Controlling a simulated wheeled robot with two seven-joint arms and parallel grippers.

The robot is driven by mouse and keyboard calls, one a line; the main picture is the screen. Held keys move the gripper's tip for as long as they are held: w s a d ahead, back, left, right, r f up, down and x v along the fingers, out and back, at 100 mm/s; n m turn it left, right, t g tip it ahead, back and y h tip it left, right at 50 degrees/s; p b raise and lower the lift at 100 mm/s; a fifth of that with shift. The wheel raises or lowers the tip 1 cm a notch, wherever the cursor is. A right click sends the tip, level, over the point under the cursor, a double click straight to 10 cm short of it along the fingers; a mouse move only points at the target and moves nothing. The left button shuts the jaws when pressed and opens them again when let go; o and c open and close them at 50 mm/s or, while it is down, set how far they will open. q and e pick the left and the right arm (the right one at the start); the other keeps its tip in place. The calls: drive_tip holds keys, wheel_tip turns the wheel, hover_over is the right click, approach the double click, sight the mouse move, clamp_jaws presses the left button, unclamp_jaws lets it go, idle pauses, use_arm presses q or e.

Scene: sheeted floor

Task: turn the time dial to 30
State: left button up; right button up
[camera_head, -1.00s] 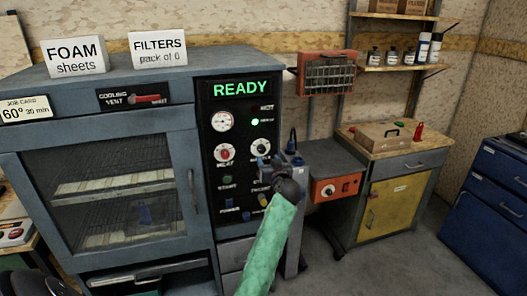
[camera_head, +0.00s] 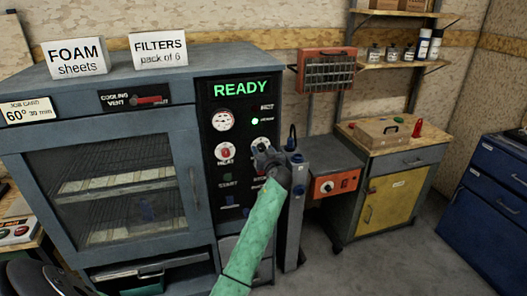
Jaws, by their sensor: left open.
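A grey oven-like cabinet (camera_head: 100,140) has a black control panel (camera_head: 212,118) on its right side. The panel has a white dial with a red centre (camera_head: 225,153), labelled as heat. To its right is another pale dial (camera_head: 262,142), the time dial by its place. Only its upper part shows, and its setting cannot be read. My left gripper (camera_head: 261,153), on a green-sleeved arm, is open in front of this dial and covers its lower part. I cannot tell whether they touch. My right gripper is not in view.
A green READY display (camera_head: 240,89), a gauge (camera_head: 222,121) and a lit green lamp (camera_head: 255,121) are above the dials. Buttons sit below. A job card (camera_head: 26,110) reads 60° 30 min.

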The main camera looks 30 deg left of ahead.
use_arm(q)
drive_tip(key=c, duration=1)
